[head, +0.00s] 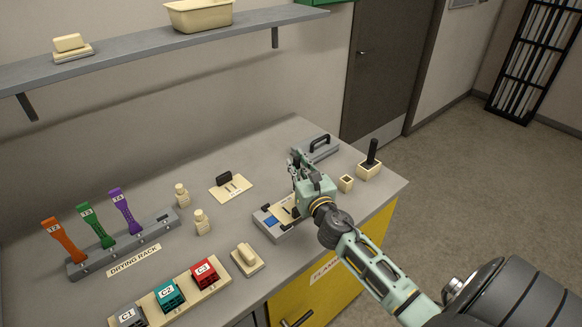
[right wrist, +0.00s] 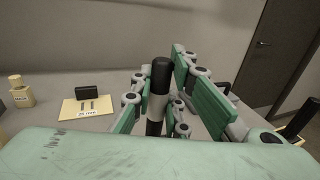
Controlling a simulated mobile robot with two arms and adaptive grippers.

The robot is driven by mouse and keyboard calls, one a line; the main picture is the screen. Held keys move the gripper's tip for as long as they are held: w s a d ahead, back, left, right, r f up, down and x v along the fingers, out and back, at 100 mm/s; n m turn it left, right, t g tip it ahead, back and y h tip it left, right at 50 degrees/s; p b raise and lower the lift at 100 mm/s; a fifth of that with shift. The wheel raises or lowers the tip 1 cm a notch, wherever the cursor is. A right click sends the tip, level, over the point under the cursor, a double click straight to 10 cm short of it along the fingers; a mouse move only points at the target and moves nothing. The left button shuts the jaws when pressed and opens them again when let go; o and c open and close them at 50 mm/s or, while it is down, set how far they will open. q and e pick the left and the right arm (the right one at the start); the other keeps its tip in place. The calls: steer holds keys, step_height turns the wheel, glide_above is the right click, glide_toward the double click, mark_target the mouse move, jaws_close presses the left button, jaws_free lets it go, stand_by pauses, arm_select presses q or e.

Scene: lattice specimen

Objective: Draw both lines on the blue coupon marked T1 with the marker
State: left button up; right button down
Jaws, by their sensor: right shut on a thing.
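My right gripper (head: 297,165) is shut on the marker, above the back of a grey fixture (head: 288,236) near the counter's right end. In the right wrist view the marker (right wrist: 160,88) stands roughly upright between the fingers, with a black top and a pale band. Its lower end is hidden by my gripper body. A blue piece (head: 271,221), seemingly the coupon, lies in the fixture, left of and below my gripper. Its T1 mark cannot be read, and my gripper hides part of the fixture. My left gripper is not in view.
A drying rack (head: 155,236) holds orange, green and purple coupons at left. A cream card (head: 238,194) with a black block lies behind the fixture. A small cream holder (head: 346,184) and a block with a black handle (head: 371,157) stand right of my gripper. A shelf (head: 140,54) overhangs the back.

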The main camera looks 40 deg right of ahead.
mark_target(299, 178)
steer(key=shift+w+d, duration=0.1)
steer(key=shift+d, duration=0.1)
steer(key=shift+f+b, duration=1.95)
steer(key=shift+f+b, duration=0.55)
steer(key=shift+f, duration=0.05)
steer(key=shift+s, duration=1.1)
stand_by(0.8)
steer(key=shift+r, duration=0.1)
step_height(299, 178, up, 3)
steer(key=p, duration=0.3)
steer(key=shift+r+p, duration=0.2)
steer(key=shift+p, duration=0.2)
steer(key=shift+w+d, duration=0.1)
